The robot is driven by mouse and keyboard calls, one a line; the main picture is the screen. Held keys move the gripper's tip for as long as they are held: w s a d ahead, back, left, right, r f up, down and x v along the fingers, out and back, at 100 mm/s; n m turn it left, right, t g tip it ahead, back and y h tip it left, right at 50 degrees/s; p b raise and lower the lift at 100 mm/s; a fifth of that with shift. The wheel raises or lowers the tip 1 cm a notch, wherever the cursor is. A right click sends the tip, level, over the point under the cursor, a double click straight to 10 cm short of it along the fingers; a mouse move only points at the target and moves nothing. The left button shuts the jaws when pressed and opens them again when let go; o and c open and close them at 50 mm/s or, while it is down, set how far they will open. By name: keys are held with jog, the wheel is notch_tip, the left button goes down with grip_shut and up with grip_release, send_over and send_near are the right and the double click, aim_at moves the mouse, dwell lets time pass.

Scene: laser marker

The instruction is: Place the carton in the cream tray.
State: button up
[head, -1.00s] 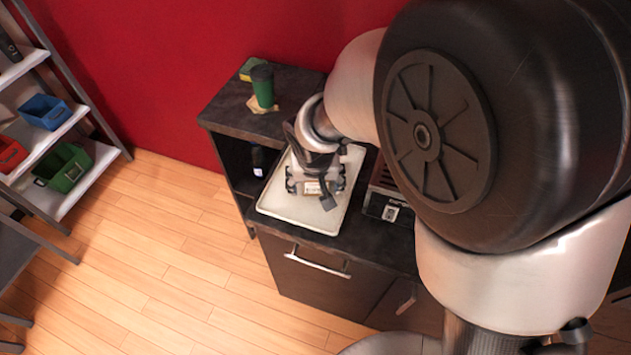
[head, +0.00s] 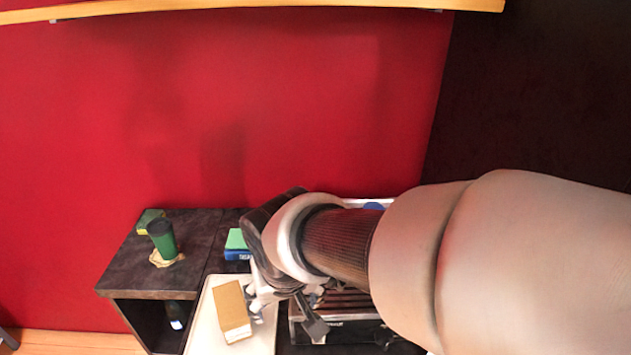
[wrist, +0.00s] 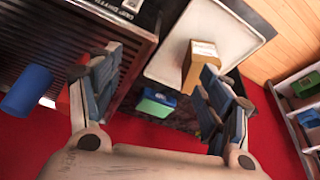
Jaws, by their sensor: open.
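The tan carton (head: 231,307) rests in the cream tray (head: 205,326), on the counter at the bottom of the head view. In the wrist view the carton (wrist: 197,66) is on the tray (wrist: 228,28) near its lower edge. My gripper (head: 291,296) is to the right of the carton in the head view, partly hidden by my own arm. In the wrist view my gripper (wrist: 158,88) is open with nothing between its fingers. One finger overlaps the carton's lower part in that view; I cannot tell whether they touch.
Green and blue books (head: 237,246) lie behind the tray. A dark slatted machine (head: 345,308) stands right of it. The wrist view shows a blue cylinder (wrist: 27,90) and shelves with bins (wrist: 307,85).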

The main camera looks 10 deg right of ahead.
jog(key=s+d+r+m, duration=0.1)
jog(key=s+d+r, duration=0.1)
jog(key=s+d, duration=0.5)
jog(key=s+d+r+m, duration=0.1)
jog(key=s+d+r, duration=0.1)
jog(key=s+d, duration=0.4)
jog(key=shift+s+d+r+t+h, duration=0.3)
jog(key=shift+s+d+r+t, duration=0.1)
jog(key=shift+d, duration=0.65)
